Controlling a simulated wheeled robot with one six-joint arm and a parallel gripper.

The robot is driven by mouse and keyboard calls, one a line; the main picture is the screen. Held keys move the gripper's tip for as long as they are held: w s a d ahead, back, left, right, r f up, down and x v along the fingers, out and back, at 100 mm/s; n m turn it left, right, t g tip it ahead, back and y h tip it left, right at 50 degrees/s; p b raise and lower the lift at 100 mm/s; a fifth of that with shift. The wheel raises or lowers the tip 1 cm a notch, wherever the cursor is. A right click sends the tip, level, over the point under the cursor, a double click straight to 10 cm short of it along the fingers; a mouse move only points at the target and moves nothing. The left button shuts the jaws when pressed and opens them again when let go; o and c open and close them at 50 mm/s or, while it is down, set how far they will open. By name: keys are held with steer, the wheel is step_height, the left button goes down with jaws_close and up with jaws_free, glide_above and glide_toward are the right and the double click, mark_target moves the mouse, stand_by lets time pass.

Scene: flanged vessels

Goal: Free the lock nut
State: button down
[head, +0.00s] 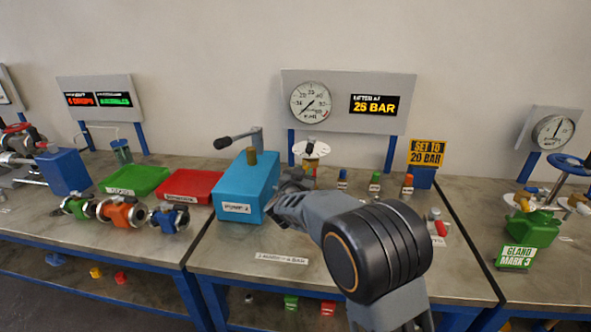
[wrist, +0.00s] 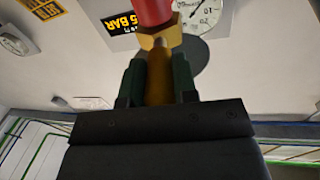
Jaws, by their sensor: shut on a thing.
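In the wrist view my gripper (wrist: 159,80) has its two dark green fingers closed on the sides of a brass-coloured piece (wrist: 158,72). Just past the fingertips is a wider brass nut-like collar (wrist: 161,34), with a red cylinder (wrist: 153,10) beyond it. I cannot tell which of these brass parts is the lock nut. In the head view a fitting with a white disc (head: 311,149) and brass parts stands behind my arm, right of the blue box. My fingers are largely hidden there by my own wrist.
The blue box (head: 246,188) with a lever stands close left of my arm. A gauge board (head: 347,101) reading 25 BAR is behind, with a "SET TO 20 BAR" sign (head: 427,153) to the right. Several small coloured pieces stand on the bench (head: 225,256). Its front is mostly clear.

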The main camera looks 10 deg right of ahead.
steer(key=shift+r, duration=0.2)
stand_by(0.3)
steer(key=c, duration=0.9)
jaws_free()
steer(key=shift+f, duration=0.15)
steer(key=b+v, duration=0.1)
steer(key=v, duration=1.2)
steer(key=shift+s+a, duration=0.3)
steer(key=shift+s, duration=0.05)
